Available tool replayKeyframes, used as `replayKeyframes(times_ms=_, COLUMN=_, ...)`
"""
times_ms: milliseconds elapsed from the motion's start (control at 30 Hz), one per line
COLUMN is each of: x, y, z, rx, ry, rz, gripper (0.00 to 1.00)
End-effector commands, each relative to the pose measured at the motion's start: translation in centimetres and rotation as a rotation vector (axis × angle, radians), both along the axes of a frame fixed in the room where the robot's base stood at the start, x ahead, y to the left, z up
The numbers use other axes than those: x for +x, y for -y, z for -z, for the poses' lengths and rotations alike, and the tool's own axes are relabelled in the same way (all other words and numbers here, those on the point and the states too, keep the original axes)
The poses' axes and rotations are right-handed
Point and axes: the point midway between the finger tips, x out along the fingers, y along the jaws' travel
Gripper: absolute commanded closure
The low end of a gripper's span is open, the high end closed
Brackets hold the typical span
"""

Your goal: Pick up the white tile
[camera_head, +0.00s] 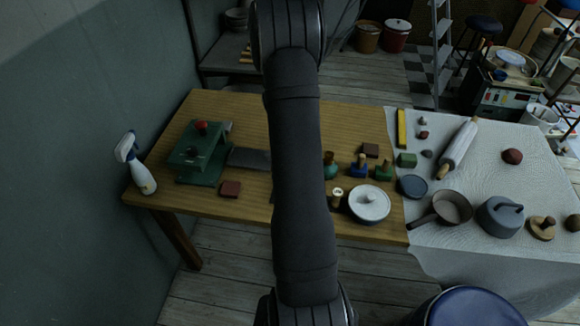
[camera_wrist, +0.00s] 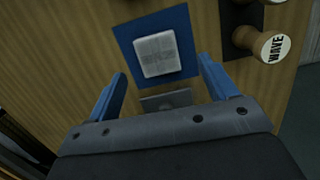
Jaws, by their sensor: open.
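The white tile (camera_wrist: 157,54) is a small pale square with rounded corners. In the wrist view it lies on a blue square mat (camera_wrist: 184,22) on the wooden table, ahead of my gripper and between the lines of its fingers. My gripper (camera_wrist: 163,88) has two blue fingers spread wide, with nothing held between them. The tile appears apart from both fingers. In the head view my arm covers the middle of the table, and I cannot see the tile or the gripper there.
A grey square piece (camera_wrist: 166,101) lies between the fingers, nearer the palm. A round stamp marked WAVE (camera_wrist: 272,46) stands to the right.

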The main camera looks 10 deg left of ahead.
Motion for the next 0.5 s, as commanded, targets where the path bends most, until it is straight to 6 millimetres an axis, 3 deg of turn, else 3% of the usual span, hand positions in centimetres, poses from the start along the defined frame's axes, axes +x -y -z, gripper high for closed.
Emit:
replayKeyframes(times_ms=300, x=0.3, y=0.3, z=4.1, rx=-0.001, ry=-0.005, rz=0.002, gripper=0.22)
replayKeyframes(times_ms=500, x=0.4, y=0.5, z=5.2, rx=-0.001, ry=-0.004, rz=0.002, gripper=0.22)
